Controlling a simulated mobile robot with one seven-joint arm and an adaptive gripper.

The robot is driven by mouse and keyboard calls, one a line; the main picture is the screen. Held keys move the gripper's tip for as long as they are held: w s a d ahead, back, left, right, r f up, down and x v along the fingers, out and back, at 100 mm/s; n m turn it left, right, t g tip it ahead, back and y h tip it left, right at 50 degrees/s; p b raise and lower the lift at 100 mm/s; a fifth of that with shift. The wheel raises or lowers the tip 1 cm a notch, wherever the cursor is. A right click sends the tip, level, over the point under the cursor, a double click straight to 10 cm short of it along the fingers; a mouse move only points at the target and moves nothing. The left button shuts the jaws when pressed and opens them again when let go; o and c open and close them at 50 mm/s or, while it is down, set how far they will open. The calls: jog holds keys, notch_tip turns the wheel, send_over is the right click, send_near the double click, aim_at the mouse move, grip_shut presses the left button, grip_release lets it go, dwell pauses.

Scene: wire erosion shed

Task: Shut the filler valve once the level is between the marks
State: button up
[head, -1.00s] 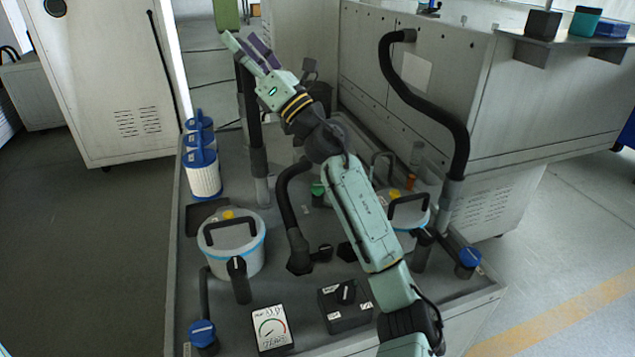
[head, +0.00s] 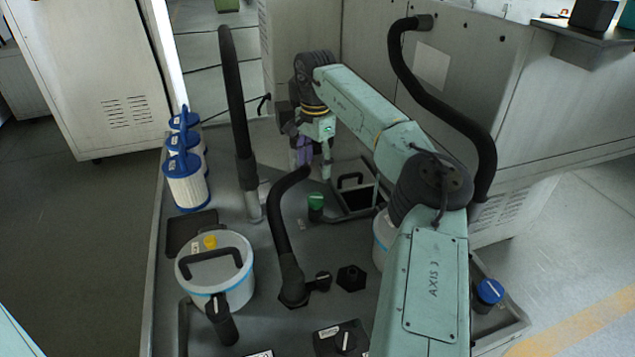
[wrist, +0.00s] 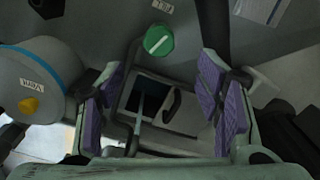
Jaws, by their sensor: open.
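A green valve knob (head: 316,201) with a pale bar across its top stands on the grey deck. It also shows upper middle in the wrist view (wrist: 158,40), beyond the fingertips, not touched. My gripper (head: 315,160) points down above the deck, just behind the green knob in the head view. Its purple-padded fingers (wrist: 163,98) are wide apart with nothing held. Below them is a dark rectangular opening (wrist: 150,92) with a black handle beside it; it also shows in the head view (head: 358,198). I cannot make out a level or marks.
A white bucket (head: 215,265) with a yellow cap stands at left; another (wrist: 38,80) shows in the wrist view. Black hoses (head: 282,225) rise around the knob. Blue-topped filters (head: 187,185), a pump switch (head: 342,340) and a blue valve (head: 489,291) stand on the deck.

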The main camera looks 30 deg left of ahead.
aim_at(315, 198)
notch_tip(315, 198, down, 11)
jog(key=shift+s+r+p, duration=0.1)
jog(key=shift+r+p, duration=0.1)
jog(key=shift+p, duration=0.95)
jog(key=shift+c, duration=0.4)
jog(key=c, duration=1.1)
